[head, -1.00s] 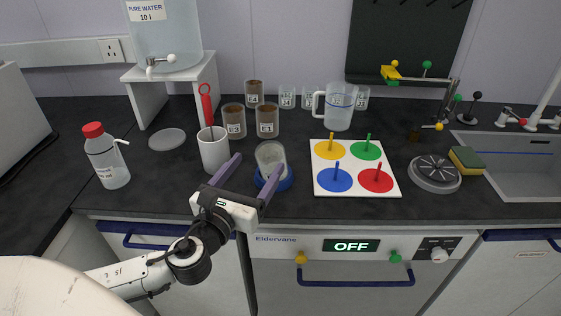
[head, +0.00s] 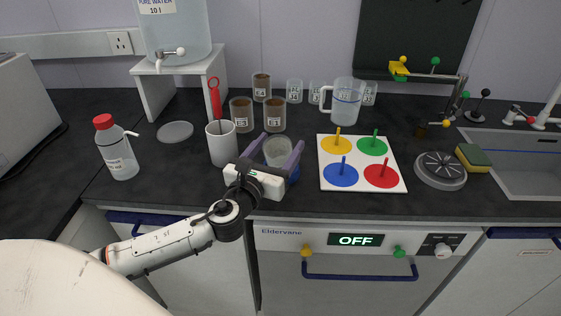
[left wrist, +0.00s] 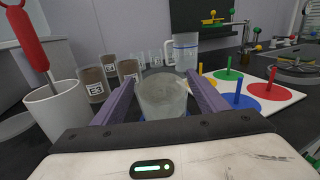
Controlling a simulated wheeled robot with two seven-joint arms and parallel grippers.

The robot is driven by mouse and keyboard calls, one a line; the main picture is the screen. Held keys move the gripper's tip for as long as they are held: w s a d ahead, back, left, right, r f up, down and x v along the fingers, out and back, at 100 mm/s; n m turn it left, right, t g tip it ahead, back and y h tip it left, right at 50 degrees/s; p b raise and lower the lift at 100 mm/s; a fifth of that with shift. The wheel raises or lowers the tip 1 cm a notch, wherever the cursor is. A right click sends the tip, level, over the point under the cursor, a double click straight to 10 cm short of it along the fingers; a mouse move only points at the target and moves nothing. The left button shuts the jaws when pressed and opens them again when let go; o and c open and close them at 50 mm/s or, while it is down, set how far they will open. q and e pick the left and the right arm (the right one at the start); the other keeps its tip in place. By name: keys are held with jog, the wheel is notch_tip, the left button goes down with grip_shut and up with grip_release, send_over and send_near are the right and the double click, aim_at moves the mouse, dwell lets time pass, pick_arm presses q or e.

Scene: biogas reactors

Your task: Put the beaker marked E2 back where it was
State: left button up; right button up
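A clear, cloudy-looking beaker (head: 278,152) stands upright on a round blue base (head: 294,173) at the counter's front. It also shows in the left wrist view (left wrist: 162,98); I see no readable mark on it, so I cannot tell whether it is E2. My left gripper (head: 281,140) is open, its two purple fingers on either side of this beaker. Whether a finger touches the glass is unclear. Brown-filled beakers stand behind: one marked E3 (head: 242,115), one with an unclear label (head: 275,115), and one apparently marked E4 (head: 261,88). My right gripper is not in view.
A white mug (head: 222,147) with a red-handled tool stands left of the gripper. A white board (head: 362,184) with coloured discs and pegs lies to the right. A jug (head: 346,103) and small clear beakers (head: 295,91) stand behind. A grey disc (head: 175,131) lies at left.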

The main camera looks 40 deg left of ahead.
pick_arm(q)
jog(key=c, duration=1.3)
